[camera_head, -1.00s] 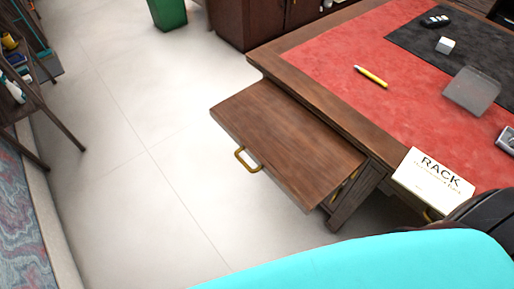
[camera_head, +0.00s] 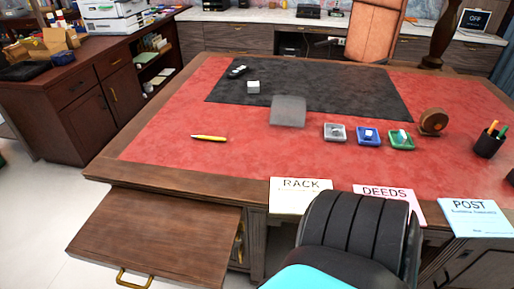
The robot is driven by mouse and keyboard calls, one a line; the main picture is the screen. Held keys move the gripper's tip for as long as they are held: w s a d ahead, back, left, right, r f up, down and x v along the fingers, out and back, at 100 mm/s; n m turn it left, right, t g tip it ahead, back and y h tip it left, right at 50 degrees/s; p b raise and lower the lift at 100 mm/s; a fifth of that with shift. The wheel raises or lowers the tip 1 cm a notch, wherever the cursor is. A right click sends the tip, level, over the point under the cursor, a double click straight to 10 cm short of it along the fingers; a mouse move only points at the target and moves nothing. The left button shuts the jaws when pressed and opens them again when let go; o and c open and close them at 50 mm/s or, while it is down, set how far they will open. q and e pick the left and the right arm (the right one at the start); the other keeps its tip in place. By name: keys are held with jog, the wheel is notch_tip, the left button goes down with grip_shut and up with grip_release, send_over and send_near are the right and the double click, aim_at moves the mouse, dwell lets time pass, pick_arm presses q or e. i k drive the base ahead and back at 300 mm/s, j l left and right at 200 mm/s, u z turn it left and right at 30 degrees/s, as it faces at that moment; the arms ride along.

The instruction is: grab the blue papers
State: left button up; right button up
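A light blue sheet marked POST (camera_head: 476,217) lies at the front right edge of the desk, in the head view. It is the only light blue paper that I can make out; whether it is one sheet or several I cannot tell. A small blue tray (camera_head: 377,141) on the red desk top holds a small pale item, too small to identify. Neither of my grippers shows in the head view.
The RACK card (camera_head: 300,194) and pink DEEDS card (camera_head: 388,200) lie along the desk's front edge. A black ribbed shape (camera_head: 352,226) blocks the front middle. A pulled-out wooden board (camera_head: 155,237) juts out at left. A pen cup (camera_head: 489,143) stands at right.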

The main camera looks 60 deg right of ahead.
aim_at(468, 218)
jog(key=z, duration=3.6)
